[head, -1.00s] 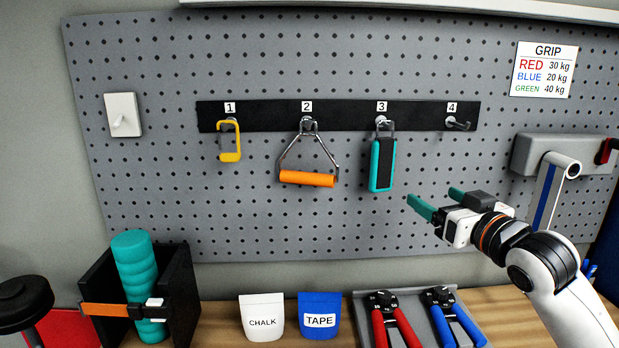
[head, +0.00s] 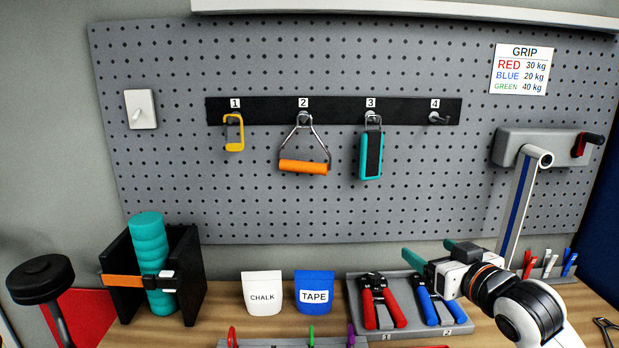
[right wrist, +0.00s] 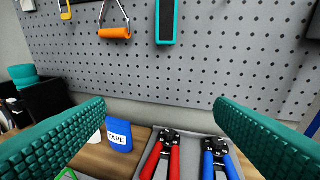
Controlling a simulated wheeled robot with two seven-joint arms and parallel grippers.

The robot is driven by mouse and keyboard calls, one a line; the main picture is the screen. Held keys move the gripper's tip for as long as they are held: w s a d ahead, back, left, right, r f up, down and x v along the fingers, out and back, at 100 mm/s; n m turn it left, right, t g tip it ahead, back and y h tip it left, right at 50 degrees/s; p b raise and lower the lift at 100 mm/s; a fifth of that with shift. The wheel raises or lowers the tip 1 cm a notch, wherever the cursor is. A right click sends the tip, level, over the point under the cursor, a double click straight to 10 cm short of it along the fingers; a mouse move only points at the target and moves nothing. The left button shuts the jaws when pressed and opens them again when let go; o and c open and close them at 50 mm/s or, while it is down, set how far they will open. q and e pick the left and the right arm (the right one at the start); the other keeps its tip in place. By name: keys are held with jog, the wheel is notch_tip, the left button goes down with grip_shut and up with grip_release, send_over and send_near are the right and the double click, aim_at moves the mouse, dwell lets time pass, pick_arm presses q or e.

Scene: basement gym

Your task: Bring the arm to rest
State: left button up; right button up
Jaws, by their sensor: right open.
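My right gripper (head: 435,252) is open, its two green fingers apart with nothing between them. In the head view it is above the right part of the grey tray that holds red hand grips (head: 380,302) and blue hand grips (head: 432,300). In the right wrist view its fingers stand wide at both sides, with the pegboard beyond. The arm comes in from the lower right. My left gripper is not in view.
On the pegboard (head: 270,215) a hook rail holds a yellow clip (head: 234,133), an orange-handled grip (head: 303,166) and a teal block (head: 370,156); hook 4 is empty. Chalk (head: 262,294) and tape (head: 314,293) pouches stand on the bench. A strap holder (head: 525,145) is at right.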

jog(key=s+a+f+g+h, duration=0.1)
jog(key=s+f+g, duration=0.1)
jog(key=s+f, duration=0.6)
jog(key=s+a+f+g+h, duration=0.1)
jog(key=s+f+g, duration=0.2)
jog(key=f, duration=0.9)
jog(key=s+f+m+g+h, duration=0.1)
jog(key=s+f+g, duration=0.2)
jog(key=s+f, duration=0.55)
jog(key=s+f+g+h, duration=0.1)
jog(key=s+f+g, duration=0.3)
jog(key=s, duration=1)
notch_tip(320, 180, down, 27)
jog(key=s+g, duration=0.1)
jog(key=s, duration=0.1)
jog(key=s+d+f+g, duration=0.1)
jog(key=s+d+f, duration=0.2)
jog(key=s+f, duration=1.2)
jog(key=shift+s+d, duration=0.2)
jog(key=shift+s, duration=0.2)
jog(key=shift+f, duration=0.1)
jog(key=shift+c, duration=0.6)
